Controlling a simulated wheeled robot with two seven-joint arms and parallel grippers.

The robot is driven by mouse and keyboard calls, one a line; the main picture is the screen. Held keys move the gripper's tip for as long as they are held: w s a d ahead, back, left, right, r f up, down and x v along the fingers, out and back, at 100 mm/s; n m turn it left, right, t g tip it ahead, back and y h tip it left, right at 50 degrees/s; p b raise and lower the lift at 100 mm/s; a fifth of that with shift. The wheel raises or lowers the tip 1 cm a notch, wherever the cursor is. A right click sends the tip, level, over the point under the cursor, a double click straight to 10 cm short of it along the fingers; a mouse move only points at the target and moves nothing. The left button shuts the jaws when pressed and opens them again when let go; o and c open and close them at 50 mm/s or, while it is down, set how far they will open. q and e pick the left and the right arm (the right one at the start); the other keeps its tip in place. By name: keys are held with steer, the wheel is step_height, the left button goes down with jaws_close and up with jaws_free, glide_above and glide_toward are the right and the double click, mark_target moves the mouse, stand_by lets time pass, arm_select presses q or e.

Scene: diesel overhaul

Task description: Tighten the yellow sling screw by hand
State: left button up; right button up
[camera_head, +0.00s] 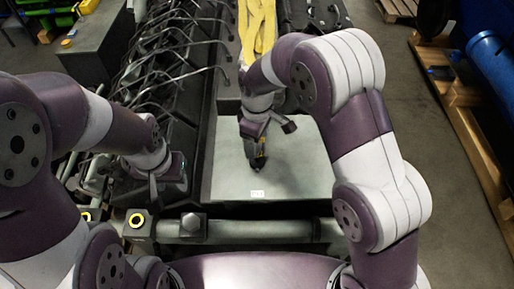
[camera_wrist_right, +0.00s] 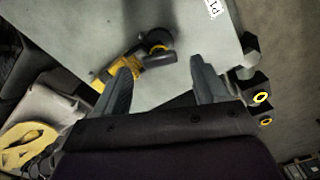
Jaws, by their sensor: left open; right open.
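A yellow sling (camera_head: 258,28) lies in folds at the top middle of the head view, and yellow folds also show at the lower left of the right wrist view (camera_wrist_right: 22,150). A small yellow-and-black part (camera_wrist_right: 140,62) with a round dark end stands over the grey plate in the right wrist view. I cannot tell whether it is the sling screw. My right gripper (camera_wrist_right: 163,80) is open, with the part beyond its fingertips; in the head view this gripper (camera_head: 262,142) is over the plate. My left gripper (camera_head: 154,186) is open at the left, apart from the sling.
The grey plate (camera_head: 300,175) bears a small white label (camera_head: 257,194). Dark bent pipes (camera_head: 165,65) crowd the left of the engine. A block with a yellow ring (camera_head: 137,222) sits at the front rail. Wooden pallets and blue cylinders (camera_head: 492,62) stand at the right.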

steer(key=n, duration=0.5)
steer(key=shift+s+n, duration=0.1)
steer(key=shift+n, duration=0.3)
steer(key=n, duration=0.8)
steer(key=shift+w, duration=0.2)
steer(key=n, duration=0.3)
steer(key=f+n+b, duration=0.1)
steer(key=f, duration=0.1)
steer(key=f+n+b, duration=0.1)
steer(key=f+b, duration=0.1)
steer(key=shift+s+f, duration=0.15)
steer(key=shift+s, duration=0.05)
steer(key=shift+w+f, duration=0.2)
steer(key=shift+f, duration=0.25)
